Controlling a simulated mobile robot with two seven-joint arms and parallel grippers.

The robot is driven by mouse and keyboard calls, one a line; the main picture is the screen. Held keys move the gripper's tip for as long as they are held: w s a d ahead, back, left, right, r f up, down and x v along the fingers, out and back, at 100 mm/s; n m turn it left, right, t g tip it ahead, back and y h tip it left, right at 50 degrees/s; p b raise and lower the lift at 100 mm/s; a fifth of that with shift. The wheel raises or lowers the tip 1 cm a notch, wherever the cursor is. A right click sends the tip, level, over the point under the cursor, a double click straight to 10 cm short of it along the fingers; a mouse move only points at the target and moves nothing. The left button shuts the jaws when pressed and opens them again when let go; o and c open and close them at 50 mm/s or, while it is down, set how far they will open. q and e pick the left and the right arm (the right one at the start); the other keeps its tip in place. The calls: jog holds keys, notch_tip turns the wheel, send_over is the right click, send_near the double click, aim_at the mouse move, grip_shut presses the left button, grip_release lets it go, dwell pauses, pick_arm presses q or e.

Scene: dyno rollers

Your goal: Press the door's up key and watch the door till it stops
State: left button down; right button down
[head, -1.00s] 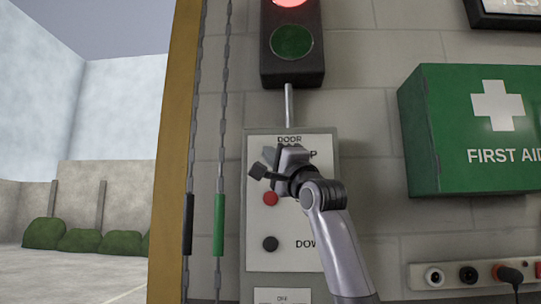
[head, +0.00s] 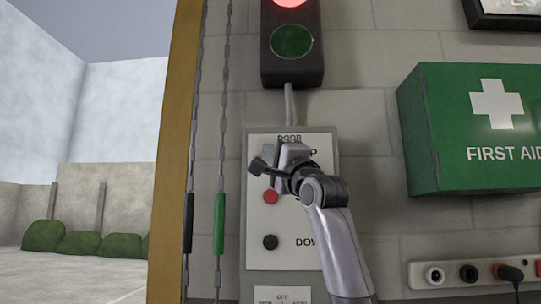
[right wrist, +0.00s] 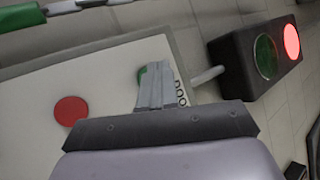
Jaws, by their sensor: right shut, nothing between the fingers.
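The door control panel (head: 325,255) is a light plate on the wall marked DOOR, with a red key (head: 270,197) and a black key (head: 270,242) beside the down lettering. My right gripper (head: 267,162) is shut and empty in front of the panel's upper part and hides the up key there. In the right wrist view a green key (right wrist: 142,76) shows partly behind the shut fingertips, which overlap it. I cannot tell whether they touch it. The door itself is not visible; the opening shows outdoors at left. My left gripper is out of view.
A signal lamp (head: 292,62) above the panel glows red, its green lens dark. Two chains (head: 222,120) hang beside the yellow door frame (head: 168,150). A green first aid box (head: 425,130) juts out at right, above a socket strip (head: 450,275).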

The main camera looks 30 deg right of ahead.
jog(key=s+a+b, duration=0.1)
jog(key=s, duration=0.1)
jog(key=s+a+b, duration=0.2)
dwell(0.4)
dwell(0.4)
